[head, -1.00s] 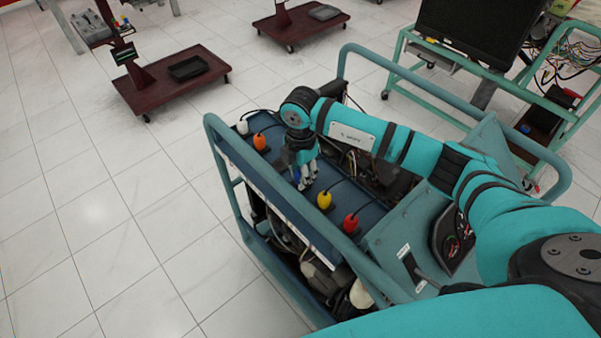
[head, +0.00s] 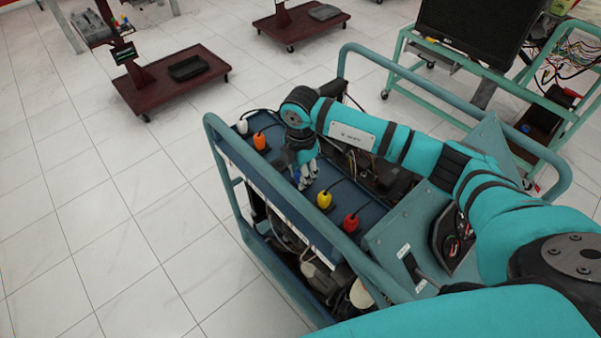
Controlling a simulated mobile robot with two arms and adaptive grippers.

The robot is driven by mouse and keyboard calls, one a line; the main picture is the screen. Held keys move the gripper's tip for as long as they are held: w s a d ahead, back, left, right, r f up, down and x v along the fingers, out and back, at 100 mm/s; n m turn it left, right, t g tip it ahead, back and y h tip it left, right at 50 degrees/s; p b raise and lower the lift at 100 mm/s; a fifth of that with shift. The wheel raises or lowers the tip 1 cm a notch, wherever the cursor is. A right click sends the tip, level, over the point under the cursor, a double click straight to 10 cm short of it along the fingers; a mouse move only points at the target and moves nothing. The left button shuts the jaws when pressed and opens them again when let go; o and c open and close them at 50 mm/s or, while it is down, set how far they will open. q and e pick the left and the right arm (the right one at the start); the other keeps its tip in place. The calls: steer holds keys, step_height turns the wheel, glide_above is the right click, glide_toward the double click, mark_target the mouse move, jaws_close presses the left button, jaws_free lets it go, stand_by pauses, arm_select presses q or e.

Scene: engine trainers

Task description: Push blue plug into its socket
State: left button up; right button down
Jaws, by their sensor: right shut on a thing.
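My right gripper (head: 306,178) points down over the blue top panel (head: 275,185) of the engine trainer, in the row of plugs. It is shut on the blue plug (head: 298,179), of which only a small blue bit shows between the fingers. The socket under it is hidden by the gripper, so I cannot tell how deep the plug sits. A yellow plug (head: 324,200) and a red plug (head: 351,221) stand to its right on the panel. An orange plug (head: 259,139) and a white plug (head: 242,126) stand to its left. My left gripper is not in view.
The trainer's teal frame rail (head: 262,190) runs along the near side of the panel, with another rail (head: 440,90) behind. Engine parts (head: 362,165) lie behind the panel. Dark red carts (head: 170,80) stand farther back on the white tiled floor (head: 110,210), which is mostly clear at left.

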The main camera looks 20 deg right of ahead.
steer(key=shift+f, duration=0.3)
stand_by(0.4)
steer(key=c, duration=1)
jaws_free()
steer(key=shift+o, duration=0.2)
steer(key=shift+r, duration=0.1)
steer(key=shift+r+p, duration=2.3)
steer(key=shift+r, duration=1.2)
jaws_close()
